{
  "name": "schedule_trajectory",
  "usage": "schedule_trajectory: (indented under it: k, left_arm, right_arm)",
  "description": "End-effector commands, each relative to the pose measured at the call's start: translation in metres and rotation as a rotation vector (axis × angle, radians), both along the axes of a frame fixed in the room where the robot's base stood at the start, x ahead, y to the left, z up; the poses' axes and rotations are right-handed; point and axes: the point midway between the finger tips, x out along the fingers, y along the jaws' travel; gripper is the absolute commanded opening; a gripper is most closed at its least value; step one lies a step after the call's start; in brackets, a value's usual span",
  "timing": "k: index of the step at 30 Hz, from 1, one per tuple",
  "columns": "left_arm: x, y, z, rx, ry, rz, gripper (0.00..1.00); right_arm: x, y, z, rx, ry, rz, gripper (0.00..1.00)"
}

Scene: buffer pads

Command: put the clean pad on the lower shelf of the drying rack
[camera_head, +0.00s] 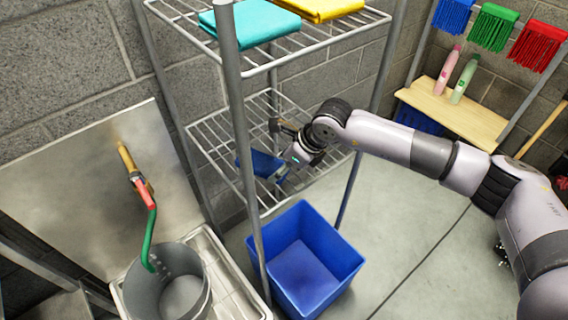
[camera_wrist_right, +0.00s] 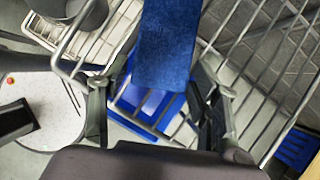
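The drying rack (camera_head: 231,85) stands in the middle of the head view. The pad also shows in the right wrist view (camera_wrist_right: 166,42), flat side toward the camera, above the shelf wires. My right gripper (camera_head: 279,151) reaches in from the right at the pad's near end. Its fingers stand wide apart, one on either side of the pad's end (camera_wrist_right: 160,88). I cannot tell whether the whole pad rests on the wires. My left gripper is not in view.
The upper shelf holds a teal pad (camera_head: 250,22) and a yellow pad (camera_head: 318,8). A blue bin (camera_head: 335,262) stands on the floor below. A grey bucket (camera_head: 143,290) is at the lower left. A wooden bench (camera_head: 470,118) with bottles is at the right. Rack posts flank the arm.

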Motion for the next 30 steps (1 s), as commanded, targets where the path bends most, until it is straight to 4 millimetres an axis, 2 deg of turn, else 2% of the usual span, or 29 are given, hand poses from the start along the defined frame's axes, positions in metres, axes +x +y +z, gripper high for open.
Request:
schedule_trajectory:
  k: [6,17,20,30]
  left_arm:
    - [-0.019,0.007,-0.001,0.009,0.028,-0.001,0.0]
    - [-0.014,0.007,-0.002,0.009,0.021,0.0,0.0]
    - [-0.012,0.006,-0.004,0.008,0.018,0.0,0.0]
    - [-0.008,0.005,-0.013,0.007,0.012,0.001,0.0]
  right_arm:
    - [0.0,0.0,0.0,0.0,-0.001,0.0,0.71]
    - [-0.001,-0.003,0.007,0.001,-0.003,-0.001,0.71]
    - [-0.004,-0.009,0.019,0.001,-0.004,-0.001,0.71]
    - [-0.024,-0.037,0.081,0.0,-0.005,0.0,0.71]
